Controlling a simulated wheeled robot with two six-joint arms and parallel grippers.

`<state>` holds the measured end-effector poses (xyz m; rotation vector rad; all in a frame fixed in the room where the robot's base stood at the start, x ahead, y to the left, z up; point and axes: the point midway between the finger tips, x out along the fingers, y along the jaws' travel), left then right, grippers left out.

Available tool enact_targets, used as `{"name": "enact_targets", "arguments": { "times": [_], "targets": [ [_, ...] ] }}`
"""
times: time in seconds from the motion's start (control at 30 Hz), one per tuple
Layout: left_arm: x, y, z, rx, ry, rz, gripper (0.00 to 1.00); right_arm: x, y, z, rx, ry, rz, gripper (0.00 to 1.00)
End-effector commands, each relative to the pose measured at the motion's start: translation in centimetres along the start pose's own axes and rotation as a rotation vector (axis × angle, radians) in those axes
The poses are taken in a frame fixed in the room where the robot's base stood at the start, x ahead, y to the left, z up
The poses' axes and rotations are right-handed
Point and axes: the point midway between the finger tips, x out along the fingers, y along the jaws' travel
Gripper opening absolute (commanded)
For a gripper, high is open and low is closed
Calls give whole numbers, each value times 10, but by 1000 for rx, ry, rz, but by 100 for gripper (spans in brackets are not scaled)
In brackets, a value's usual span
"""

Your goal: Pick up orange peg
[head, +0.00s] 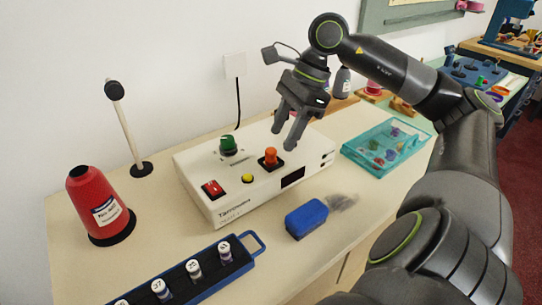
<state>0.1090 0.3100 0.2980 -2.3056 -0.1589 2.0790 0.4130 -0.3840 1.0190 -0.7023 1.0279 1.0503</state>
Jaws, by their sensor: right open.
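The orange peg (270,155) stands upright in a dark square base on top of the white box (235,203). My right gripper (283,138) is open and empty, with its fingers pointing down. In the picture its fingertips are just above and to the right of the peg, apart from it. Exact depth between them is hard to tell. My left gripper is not in view.
The box also carries a green knob (228,144), a red switch (212,189) and a yellow button (248,178). A blue eraser (306,218), a teal tray (372,169), a red thread cone (98,205) and a blue vial rack (216,279) surround it.

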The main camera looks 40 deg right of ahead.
Motion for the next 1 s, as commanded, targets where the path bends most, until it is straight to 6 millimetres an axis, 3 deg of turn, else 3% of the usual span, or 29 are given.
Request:
{"name": "enact_targets", "arguments": {
  "times": [0.43,0.77,1.0],
  "targets": [
    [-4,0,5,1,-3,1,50,43,-6,5,0,-2,3,47],
    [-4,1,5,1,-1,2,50,48,-6,5,0,0,0,47],
    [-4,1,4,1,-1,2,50,48,-6,5,0,0,1,19]
  ]
}}
